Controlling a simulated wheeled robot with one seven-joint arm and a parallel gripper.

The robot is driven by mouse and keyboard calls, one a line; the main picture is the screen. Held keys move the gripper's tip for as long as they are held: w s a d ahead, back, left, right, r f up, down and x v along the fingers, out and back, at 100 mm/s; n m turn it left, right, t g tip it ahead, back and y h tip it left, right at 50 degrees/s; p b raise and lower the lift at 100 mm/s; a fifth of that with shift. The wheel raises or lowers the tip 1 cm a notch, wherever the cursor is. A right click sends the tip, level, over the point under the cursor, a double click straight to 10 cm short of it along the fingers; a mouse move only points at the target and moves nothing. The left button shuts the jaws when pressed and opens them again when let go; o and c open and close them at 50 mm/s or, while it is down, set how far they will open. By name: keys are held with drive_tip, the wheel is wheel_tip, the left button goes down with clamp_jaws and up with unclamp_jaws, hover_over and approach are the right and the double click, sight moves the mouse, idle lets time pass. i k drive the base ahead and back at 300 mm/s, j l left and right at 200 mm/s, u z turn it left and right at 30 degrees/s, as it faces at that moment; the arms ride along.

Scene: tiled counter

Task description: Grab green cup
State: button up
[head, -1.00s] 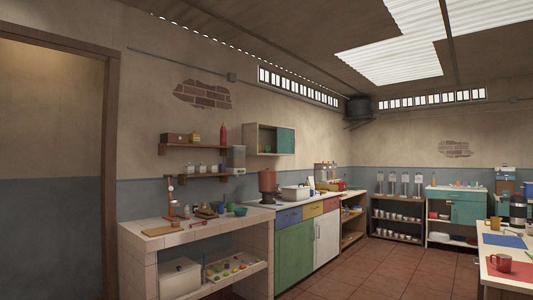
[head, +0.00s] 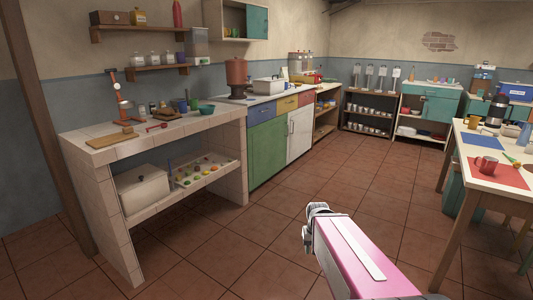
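A small green cup (head: 194,104) stands near the back right of the tiled counter (head: 100,155). A blue cup (head: 183,106) is on its left and a teal-green bowl (head: 207,109) on its right. My gripper (head: 310,238) is low in front of me over the floor, at the end of my pink arm. It is well apart from the counter, to its right and nearer to me. The fingers are small and turned away, so I cannot tell whether they are open.
A cutting board (head: 112,137), a red spoon (head: 156,127) and a red press (head: 119,95) are on the counter. Its lower shelf holds a white box (head: 143,188). A table (head: 495,170) with mugs stands at right. The tiled floor (head: 240,250) between is clear.

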sight(234, 32)
drive_tip(key=i+z, duration=0.25)
drive_tip(key=i, duration=1.75)
